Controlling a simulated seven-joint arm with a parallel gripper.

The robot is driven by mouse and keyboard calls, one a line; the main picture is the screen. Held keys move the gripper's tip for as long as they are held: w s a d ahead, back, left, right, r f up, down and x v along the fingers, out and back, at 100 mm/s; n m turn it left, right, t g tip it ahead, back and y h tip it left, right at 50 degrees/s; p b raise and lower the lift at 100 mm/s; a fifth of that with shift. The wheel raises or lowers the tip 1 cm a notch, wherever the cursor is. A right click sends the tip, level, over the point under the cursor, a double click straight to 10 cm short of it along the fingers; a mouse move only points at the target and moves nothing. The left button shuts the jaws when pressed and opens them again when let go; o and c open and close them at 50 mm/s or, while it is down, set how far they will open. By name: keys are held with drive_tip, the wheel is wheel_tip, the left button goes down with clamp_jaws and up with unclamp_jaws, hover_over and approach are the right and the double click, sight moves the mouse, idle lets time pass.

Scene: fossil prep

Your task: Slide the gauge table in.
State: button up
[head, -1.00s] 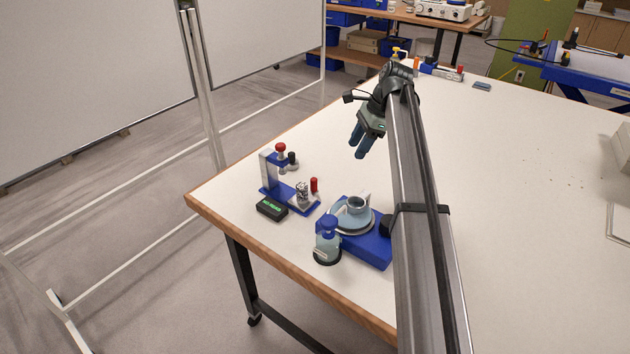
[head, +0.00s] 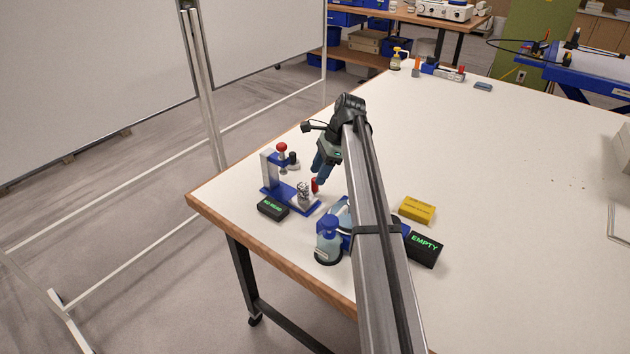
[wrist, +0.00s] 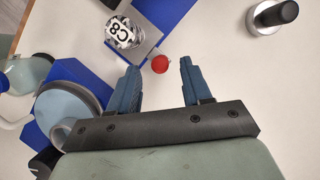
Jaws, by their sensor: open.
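The gauge has a blue base (head: 273,191) with an upright post and a red knob on top (head: 281,147). The gauge table (wrist: 143,48) is a grey plate by the blue base, bearing a patterned cylinder (head: 304,188) marked like "C8" in the wrist view (wrist: 122,32). A red handle (head: 315,184) stands at the table's near side; its round top (wrist: 160,64) shows in the wrist view. My gripper (head: 321,178) is open and empty, pointing down close to the handle. In the wrist view, the handle appears between and just ahead of my fingertips (wrist: 160,76).
A black display with green text (head: 272,208) lies before the gauge. A blue-capped jar (head: 327,243) and a blue stand, partly hidden by my arm, are nearby. A yellow box (head: 417,209) and a black "EMPTY" display (head: 425,247) lie right. The table's right side has free room.

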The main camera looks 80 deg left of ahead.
drive_tip(key=shift+x, duration=1.9)
drive_tip(key=shift+c, duration=0.5)
clamp_jaws()
